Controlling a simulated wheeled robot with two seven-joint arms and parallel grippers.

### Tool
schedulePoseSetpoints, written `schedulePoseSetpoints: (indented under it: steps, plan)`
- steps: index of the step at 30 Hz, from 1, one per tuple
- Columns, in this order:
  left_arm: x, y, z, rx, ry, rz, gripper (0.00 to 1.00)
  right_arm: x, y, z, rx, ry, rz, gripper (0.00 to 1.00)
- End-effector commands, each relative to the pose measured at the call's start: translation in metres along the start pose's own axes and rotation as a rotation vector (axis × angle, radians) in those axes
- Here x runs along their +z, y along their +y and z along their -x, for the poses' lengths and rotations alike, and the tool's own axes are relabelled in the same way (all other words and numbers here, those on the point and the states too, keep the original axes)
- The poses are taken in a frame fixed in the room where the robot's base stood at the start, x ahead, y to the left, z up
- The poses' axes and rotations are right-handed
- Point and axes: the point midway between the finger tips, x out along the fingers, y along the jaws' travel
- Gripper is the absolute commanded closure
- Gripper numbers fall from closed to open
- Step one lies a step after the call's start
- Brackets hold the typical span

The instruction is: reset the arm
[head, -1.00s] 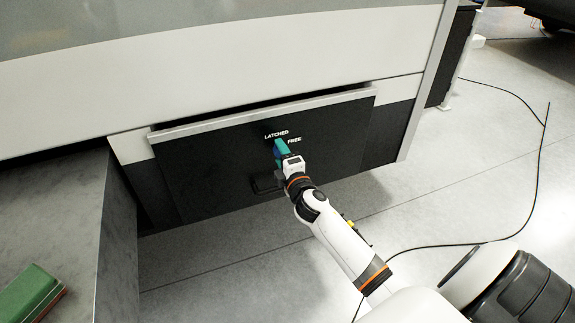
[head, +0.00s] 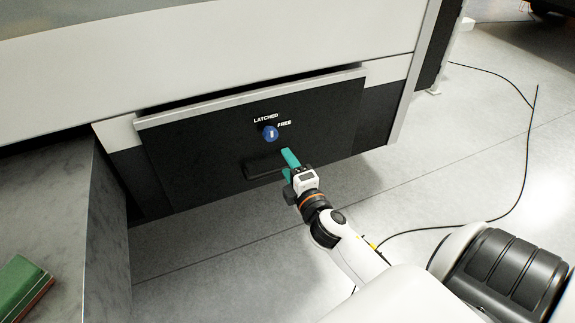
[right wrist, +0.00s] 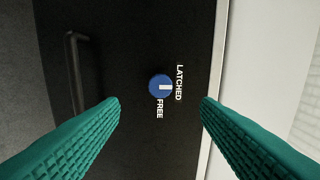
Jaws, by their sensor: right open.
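My right gripper (head: 288,165) is open and empty, clear of the dark panel (head: 205,150). Its teal fingers spread at the sides of the right wrist view (right wrist: 160,104). A round blue knob (head: 270,133) with a white mark sits on the panel, up and to the left of the gripper in the head view. In the right wrist view the knob (right wrist: 155,86) shows between the fingers, apart from both, its white mark toward LATCHED. My left gripper is out of view.
A dark handle (head: 262,167) is on the panel below the knob. A grey counter (head: 65,190) with a green block (head: 27,284) stands at the left. A black cable (head: 522,190) lies on the open floor at the right.

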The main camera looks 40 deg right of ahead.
Motion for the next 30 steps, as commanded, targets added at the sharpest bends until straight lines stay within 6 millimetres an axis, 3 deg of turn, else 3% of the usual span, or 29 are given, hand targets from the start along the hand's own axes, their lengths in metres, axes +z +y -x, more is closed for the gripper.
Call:
schedulePoseSetpoints:
  steps: [8, 11, 14, 17, 20, 24, 26, 30]
  plan:
    - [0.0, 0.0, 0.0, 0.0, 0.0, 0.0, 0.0, 0.0, 0.001, 0.0, 0.003, 0.0, -0.002, 0.43]
    - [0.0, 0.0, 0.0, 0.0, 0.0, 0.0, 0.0, 0.001, 0.018, -0.001, 0.038, -0.001, -0.025, 0.43]
    - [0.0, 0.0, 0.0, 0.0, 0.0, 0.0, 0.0, 0.003, 0.063, 0.0, 0.133, -0.001, -0.09, 0.43]
    - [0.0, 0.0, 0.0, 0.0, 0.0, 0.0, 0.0, 0.006, 0.133, 0.01, 0.279, 0.014, -0.196, 0.43]
    - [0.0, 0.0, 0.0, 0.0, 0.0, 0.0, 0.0, 0.011, 0.207, 0.033, 0.439, 0.044, -0.314, 0.43]
    - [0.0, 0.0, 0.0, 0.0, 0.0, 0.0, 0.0, 0.018, 0.303, 0.081, 0.655, 0.119, -0.475, 0.43]
    - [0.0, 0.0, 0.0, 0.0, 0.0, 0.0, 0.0, 0.02, 0.341, 0.108, 0.745, 0.162, -0.54, 0.43]
    - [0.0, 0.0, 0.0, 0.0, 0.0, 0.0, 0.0, 0.025, 0.418, 0.183, 0.942, 0.292, -0.681, 0.43]
